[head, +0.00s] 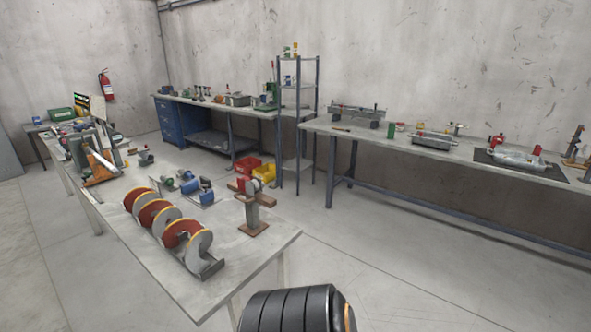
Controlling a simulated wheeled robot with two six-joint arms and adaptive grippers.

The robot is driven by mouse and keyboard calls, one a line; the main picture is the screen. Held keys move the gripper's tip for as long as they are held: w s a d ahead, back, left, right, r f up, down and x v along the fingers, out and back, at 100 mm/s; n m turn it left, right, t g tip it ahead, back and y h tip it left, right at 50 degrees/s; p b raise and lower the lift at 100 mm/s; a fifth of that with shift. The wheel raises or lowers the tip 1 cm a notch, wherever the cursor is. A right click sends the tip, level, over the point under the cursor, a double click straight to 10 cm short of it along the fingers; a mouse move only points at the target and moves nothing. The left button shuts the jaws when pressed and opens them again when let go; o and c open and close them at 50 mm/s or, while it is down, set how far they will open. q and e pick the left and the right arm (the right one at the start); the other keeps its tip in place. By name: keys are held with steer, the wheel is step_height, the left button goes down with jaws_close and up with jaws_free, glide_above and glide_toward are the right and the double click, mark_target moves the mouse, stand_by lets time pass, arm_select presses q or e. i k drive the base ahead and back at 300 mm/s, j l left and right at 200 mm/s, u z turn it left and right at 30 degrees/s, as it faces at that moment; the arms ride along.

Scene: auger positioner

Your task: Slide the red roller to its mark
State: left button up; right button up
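A spiral auger (170,226) with red faces and pale, yellow-edged rims lies along the near table. A small stand (251,208) on a brown base is at that table's right corner, with a red part (241,186) and a grey disc at its top. On the far right bench, a grey device (517,158) with red upright parts sits on a dark mat. I cannot tell which red part is the roller, and I make out no mark. Neither of my grippers shows.
The near table (232,268) has bare room at its front right. Small blue motors (206,193) and red and yellow bins (262,172) lie behind the auger. A long bench (400,151) runs along the right wall, beside a shelf rack (299,120). Open floor lies between.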

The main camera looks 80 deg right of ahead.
mark_target(247, 179)
steer(key=k+l, duration=0.2)
steer(key=l, duration=0.35)
steer(key=k+l+z, duration=0.15)
steer(key=l, duration=0.4)
steer(key=k+l, duration=0.15)
steer(key=l, duration=0.4)
steer(key=k+l+z, duration=0.15)
steer(key=l, duration=0.4)
steer(key=k+l, duration=0.15)
steer(key=l, duration=0.45)
steer(key=k+l+z, duration=0.15)
steer(key=l, duration=0.4)
steer(key=k+l, duration=0.1)
steer(key=l, duration=0.5)
steer(key=z, duration=0.05)
